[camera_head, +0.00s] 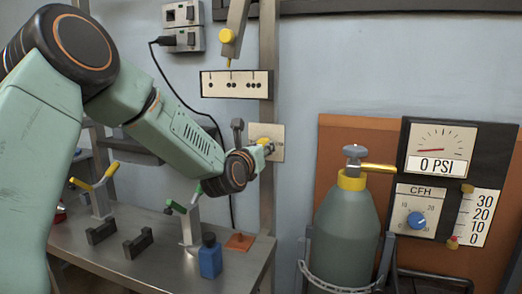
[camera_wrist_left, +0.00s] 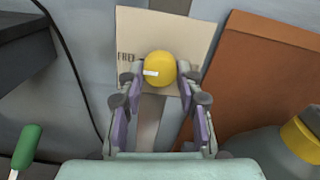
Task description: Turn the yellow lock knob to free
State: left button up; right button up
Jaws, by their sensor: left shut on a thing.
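The round yellow lock knob (camera_wrist_left: 161,69) sits on a cream plate (camera_wrist_left: 187,32) on the wall. In the wrist view the word FREE, partly hidden, is printed to the left of the knob. A white mark on the knob lies nearly level and sits left of its middle. My left gripper (camera_wrist_left: 158,82) is shut on the knob, one finger on each side. In the head view my left gripper (camera_head: 268,147) reaches the plate (camera_head: 277,134), and only a small yellow bit of the knob (camera_head: 263,141) shows. My right gripper is in neither view.
A metal bench (camera_head: 130,262) under my left arm carries a blue bottle (camera_head: 210,257), dark blocks and stands with yellow and green handles. A green gas cylinder (camera_head: 345,230) stands right of the plate, beside a gauge panel (camera_head: 456,150).

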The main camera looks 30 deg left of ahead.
pick_arm(q)
jog(key=shift+f, duration=0.2)
dwell(0.3)
jog(key=o, duration=1.2)
jog(key=shift+r, duration=0.1)
jog(key=shift+c, duration=0.2)
jog(key=shift+s, duration=0.1)
jog(key=v, duration=1.2)
